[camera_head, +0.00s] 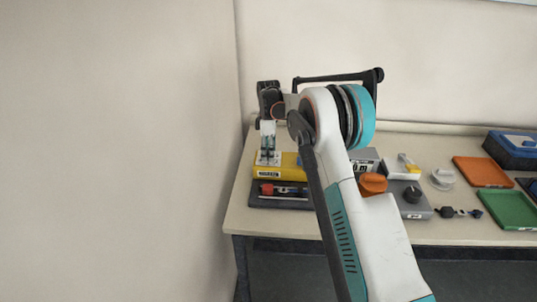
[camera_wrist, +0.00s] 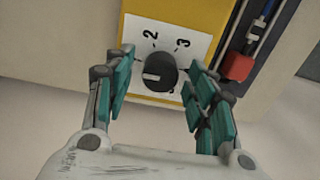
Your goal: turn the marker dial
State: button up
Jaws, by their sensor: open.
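The marker dial is a round black knob (camera_wrist: 160,70) on a white plate (camera_wrist: 140,45) with the numbers 2 and 3, on a yellow box (camera_wrist: 185,12). A pale line on the knob points left in the wrist view. My gripper (camera_wrist: 160,62) is open, with one finger on each side of the knob; contact is not clear. In the head view, my gripper (camera_head: 268,148) points down over the yellow box (camera_head: 280,171) at the table's left end. The knob itself is hard to make out there.
A dark tray with a red-ended tool (camera_head: 268,189) lies in front of the yellow box. To the right are a grey box with a black knob (camera_head: 412,194), an orange tray (camera_head: 482,171), a green tray (camera_head: 509,209) and a blue case (camera_head: 513,148). A wall stands close left.

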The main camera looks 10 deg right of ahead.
jog(key=shift+f, duration=0.35)
jog(key=c, duration=1.1)
jog(key=shift+o, duration=0.2)
jog(key=shift+m, duration=0.3)
jog(key=m+p, duration=0.1)
jog(key=m, duration=0.4)
jog(key=shift+r+p, duration=0.1)
jog(key=shift+p, duration=0.2)
jog(key=m+p, duration=0.1)
jog(key=m, duration=0.5)
